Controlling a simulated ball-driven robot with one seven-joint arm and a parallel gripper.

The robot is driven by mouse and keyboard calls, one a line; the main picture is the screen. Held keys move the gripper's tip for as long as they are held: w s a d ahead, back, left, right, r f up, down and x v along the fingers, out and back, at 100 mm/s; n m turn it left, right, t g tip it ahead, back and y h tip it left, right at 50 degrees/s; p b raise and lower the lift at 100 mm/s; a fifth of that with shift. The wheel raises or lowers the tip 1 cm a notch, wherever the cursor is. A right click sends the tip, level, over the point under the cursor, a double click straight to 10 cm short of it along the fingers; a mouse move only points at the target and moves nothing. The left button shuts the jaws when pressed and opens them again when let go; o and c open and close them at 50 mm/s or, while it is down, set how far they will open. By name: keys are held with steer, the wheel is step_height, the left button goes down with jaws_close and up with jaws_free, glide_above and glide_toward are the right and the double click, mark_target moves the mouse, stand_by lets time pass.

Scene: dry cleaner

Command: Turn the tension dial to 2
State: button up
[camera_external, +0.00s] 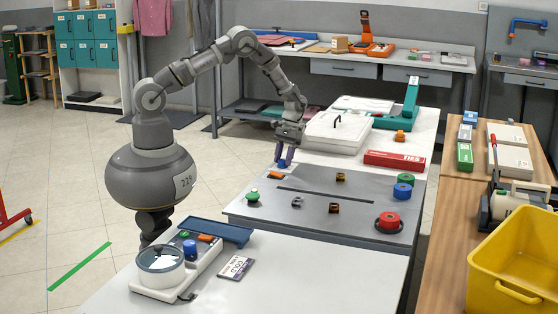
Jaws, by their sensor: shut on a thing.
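My gripper (285,162) points down at the far left part of a grey work panel (315,188). Its fingers are shut on a small blue thing (282,164), mostly hidden between them. I cannot tell for sure whether this is the tension dial, and no number or mark on it is readable. A small orange piece (275,174) lies on the panel just in front of the fingers. A green knob (253,196) is nearer, at the panel's left. A red knob (388,220) on a dark disc is at the right front.
A blue spool (402,191) and green spool (404,179) stand at the panel's right edge. A red box (394,160) and a white press (337,132) are behind. A round-topped device (160,259) sits on the front table. A yellow bin (513,263) is at right.

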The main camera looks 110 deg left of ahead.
stand_by(0.4)
steer(key=o, duration=1)
steer(key=shift+r, duration=0.1)
steer(key=p+v, duration=0.2)
steer(key=v, duration=0.5)
steer(key=shift+a+r, duration=0.2)
steer(key=shift+r, duration=0.05)
